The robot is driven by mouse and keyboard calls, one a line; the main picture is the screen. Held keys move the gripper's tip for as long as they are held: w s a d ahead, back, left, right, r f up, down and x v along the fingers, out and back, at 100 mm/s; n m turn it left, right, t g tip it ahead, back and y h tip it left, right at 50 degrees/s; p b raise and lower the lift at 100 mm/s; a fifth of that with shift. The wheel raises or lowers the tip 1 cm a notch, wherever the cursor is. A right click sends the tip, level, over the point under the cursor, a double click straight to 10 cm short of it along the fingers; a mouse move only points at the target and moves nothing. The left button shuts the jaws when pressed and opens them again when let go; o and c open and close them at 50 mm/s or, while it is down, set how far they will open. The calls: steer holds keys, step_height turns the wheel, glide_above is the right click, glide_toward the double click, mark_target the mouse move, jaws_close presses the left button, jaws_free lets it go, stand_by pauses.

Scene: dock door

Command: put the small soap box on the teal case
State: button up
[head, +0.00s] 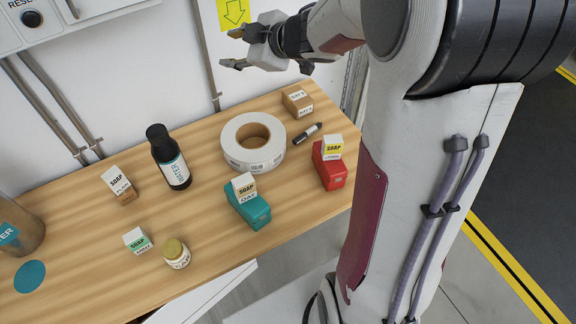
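The teal case (256,214) lies near the front edge of the wooden table, with a white soap box (243,187), its label seeming to read OAT, on top of it. A small white and green soap box (137,241) stands at the front left. A taller white and brown soap box (119,184) stands farther back left. Another soap box (332,148) with a yellow band sits on a red case (329,172) at the right. My gripper (234,48) is open and empty, raised above the back of the table, apart from all boxes.
A dark bottle (168,157), a large label roll (253,143), a small jar (176,253), a marker (307,134) and a brown box (297,101) stand or lie on the table (90,275). A canister (18,229) is at the left edge. The wall with pipes is behind.

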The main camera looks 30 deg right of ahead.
steer(key=s+d+r+m+h, duration=0.5)
steer(key=s+r+m+h, duration=0.25)
steer(key=s, duration=0.35)
steer(key=s+a+f+m+g+y, duration=0.1)
steer(key=s+a+f+g, duration=0.1)
steer(key=s, duration=0.5)
steer(key=s+a+f+m+g+y, duration=0.1)
steer(key=s+a+f+m+g, duration=0.1)
steer(key=s+a, duration=0.3)
steer(key=s+a+f+m+g+y, duration=0.1)
steer(key=s+a+f+g, duration=0.1)
steer(key=s, duration=0.8)
steer(key=shift+s+a+f+y, duration=0.35)
steer(key=shift+a+f, duration=0.5)
